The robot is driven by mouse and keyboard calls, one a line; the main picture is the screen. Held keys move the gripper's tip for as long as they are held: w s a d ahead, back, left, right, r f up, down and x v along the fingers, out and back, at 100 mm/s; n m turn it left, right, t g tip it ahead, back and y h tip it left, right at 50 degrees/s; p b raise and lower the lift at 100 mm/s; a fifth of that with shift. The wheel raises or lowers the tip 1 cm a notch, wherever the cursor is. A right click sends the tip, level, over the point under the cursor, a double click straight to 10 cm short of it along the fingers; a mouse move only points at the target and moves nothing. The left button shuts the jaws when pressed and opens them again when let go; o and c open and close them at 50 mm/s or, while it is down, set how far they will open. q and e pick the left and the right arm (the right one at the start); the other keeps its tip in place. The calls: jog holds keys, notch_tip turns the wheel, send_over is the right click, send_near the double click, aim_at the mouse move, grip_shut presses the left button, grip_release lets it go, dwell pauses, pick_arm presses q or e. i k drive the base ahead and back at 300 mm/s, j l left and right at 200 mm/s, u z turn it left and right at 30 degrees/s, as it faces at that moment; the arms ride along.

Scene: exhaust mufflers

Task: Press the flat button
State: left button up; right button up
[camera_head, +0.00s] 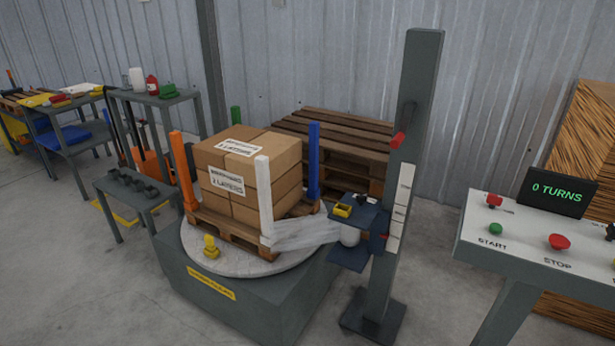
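A white-topped control panel (575,275) stands at the right. On it a small, low green button (496,229) sits above the label START. A larger red mushroom-shaped button (559,242) sits above the label STOP and stands higher. A small red control (494,201) is at the panel's back left; its label is too small to read. A dark display (556,193) behind the buttons reads "0 TURNS". The panel's right part is cut off by the picture edge. Neither of my grippers is in view.
A round turntable (295,262) carries a pallet of stacked boxes (245,170) with coloured corner posts. A grey mast (405,150) with a film carriage stands between turntable and panel. Empty pallets (335,130) are behind. Benches stand at left. Floor before the panel is clear.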

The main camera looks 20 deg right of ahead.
aim_at(495, 228)
jog(key=z, duration=1.9)
jog(key=i+l+u, duration=0.2)
jog(key=i+l, duration=0.15)
jog(key=l, duration=0.25)
jog(key=i+l+u, duration=0.1)
jog(key=i+l, duration=0.1)
jog(key=l, duration=0.1)
